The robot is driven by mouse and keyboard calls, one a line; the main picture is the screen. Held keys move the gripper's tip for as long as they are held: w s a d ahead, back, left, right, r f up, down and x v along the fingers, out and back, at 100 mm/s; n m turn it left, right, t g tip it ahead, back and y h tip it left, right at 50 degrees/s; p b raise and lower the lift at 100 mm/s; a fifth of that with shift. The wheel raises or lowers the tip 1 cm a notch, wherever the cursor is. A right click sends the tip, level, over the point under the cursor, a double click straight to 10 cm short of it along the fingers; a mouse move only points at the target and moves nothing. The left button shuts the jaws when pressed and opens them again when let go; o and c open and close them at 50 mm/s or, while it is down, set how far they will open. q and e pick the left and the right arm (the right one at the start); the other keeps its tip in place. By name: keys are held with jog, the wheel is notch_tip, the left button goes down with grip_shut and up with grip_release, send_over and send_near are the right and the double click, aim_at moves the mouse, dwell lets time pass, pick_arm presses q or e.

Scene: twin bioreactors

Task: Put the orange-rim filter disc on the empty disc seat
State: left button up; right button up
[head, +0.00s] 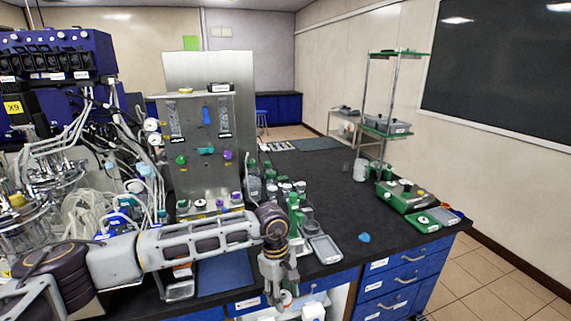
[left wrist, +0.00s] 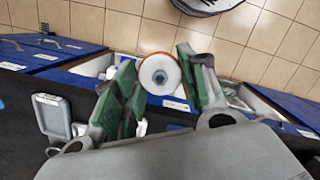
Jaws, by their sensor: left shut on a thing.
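My left gripper (head: 280,290) is low in the head view, over the front edge of the bench beside the blue drawers. The disc sits between the fingertips, facing the camera, clear of the bench. In the head view it is small and partly hidden by the fingers. I cannot pick out the empty disc seat with certainty in either view. My right gripper is not in view.
A grey tray (head: 325,249) lies near the bench's front edge, with bottles (head: 294,205) behind it. A blue piece (head: 364,238) lies on the black bench top. A green-and-grey device (head: 405,196) stands at the right. The middle right of the bench (head: 335,200) is mostly clear.

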pick_arm(q)
jog(key=m, duration=0.2)
jog(key=w+m, duration=0.1)
jog(key=shift+a+r+y, duration=0.25)
jog(key=shift+r+y, duration=0.05)
jog(key=w+a+r+m+y, duration=0.1)
jog(key=w+a+m, duration=0.4)
jog(key=m, duration=0.5)
jog(key=w+a+f+n, duration=0.1)
jog(key=a+f, duration=0.1)
jog(key=a, duration=0.3)
jog(key=w+a+f+n, duration=0.1)
jog(key=a+f, duration=0.1)
jog(key=a, duration=0.3)
jog(key=w+a+f+n, duration=0.1)
jog(key=a+f, duration=0.1)
jog(key=a, duration=0.3)
jog(key=shift+a+g, duration=0.3)
jog(key=shift+a, duration=0.05)
jog(key=shift+s+f, duration=0.3)
jog(key=shift+f, duration=0.1)
jog(key=shift+n, duration=0.3)
